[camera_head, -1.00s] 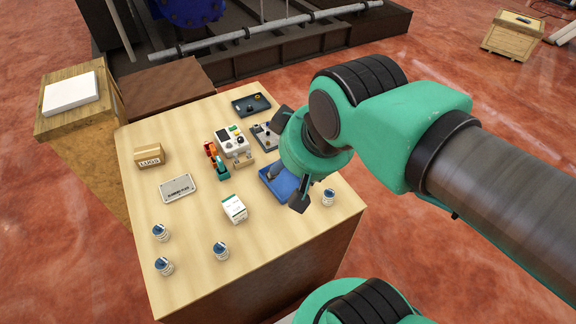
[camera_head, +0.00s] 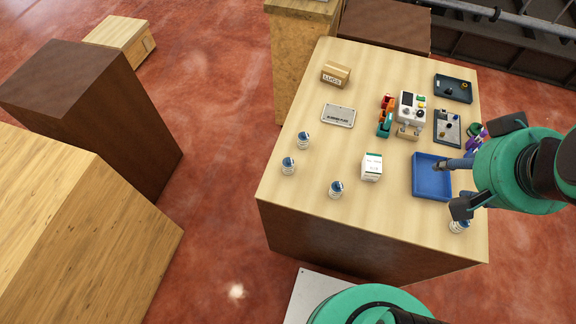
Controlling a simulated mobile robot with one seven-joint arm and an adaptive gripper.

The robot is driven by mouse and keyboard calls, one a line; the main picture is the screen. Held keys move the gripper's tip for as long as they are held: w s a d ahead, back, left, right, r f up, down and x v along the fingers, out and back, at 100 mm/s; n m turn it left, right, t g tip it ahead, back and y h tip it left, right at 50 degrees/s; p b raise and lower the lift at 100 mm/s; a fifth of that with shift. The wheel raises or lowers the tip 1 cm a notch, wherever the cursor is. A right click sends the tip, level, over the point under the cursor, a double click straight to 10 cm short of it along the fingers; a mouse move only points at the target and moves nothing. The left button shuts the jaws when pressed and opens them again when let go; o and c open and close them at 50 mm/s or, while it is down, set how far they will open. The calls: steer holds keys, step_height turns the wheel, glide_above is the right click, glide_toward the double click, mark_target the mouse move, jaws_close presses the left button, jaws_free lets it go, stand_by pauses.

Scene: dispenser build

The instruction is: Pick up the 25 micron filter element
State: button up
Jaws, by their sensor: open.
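Several small white cylinders with blue tops stand on the wooden table (camera_head: 400,220). Three are at the left, a far one (camera_head: 303,140), a left one (camera_head: 288,165) and a nearer one (camera_head: 336,189). Another (camera_head: 460,225) stands near the front right corner, partly behind my gripper. Their labels are too small to read, so I cannot tell which is the 25 micron filter element. My gripper (camera_head: 474,168) is open above the right edge, beside the blue tray (camera_head: 418,190).
A white carton (camera_head: 372,167) stands mid-table. Behind are a cardboard box (camera_head: 336,74), a label plate (camera_head: 338,115), a grey-white device (camera_head: 410,112), orange and green parts (camera_head: 385,116) and a dark tray (camera_head: 453,88). Brown and wooden blocks stand on the floor at left.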

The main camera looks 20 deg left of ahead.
steer(key=shift+o, duration=0.4)
steer(key=shift+w+a, duration=0.1)
steer(key=w+a+f+n+g, duration=0.1)
steer(key=w+a+f+g, duration=0.1)
steer(key=w+a+f, duration=0.4)
steer(key=w+a+f+n+g, duration=0.1)
steer(key=w+a+f, duration=0.2)
steer(key=w+a, duration=0.6)
steer(key=a+f+g, duration=0.2)
steer(key=a+f, duration=1.8)
steer(key=a, duration=0.2)
steer(key=shift+n+g, duration=0.3)
steer(key=shift+n, duration=0.1)
steer(key=shift+w+a, duration=0.1)
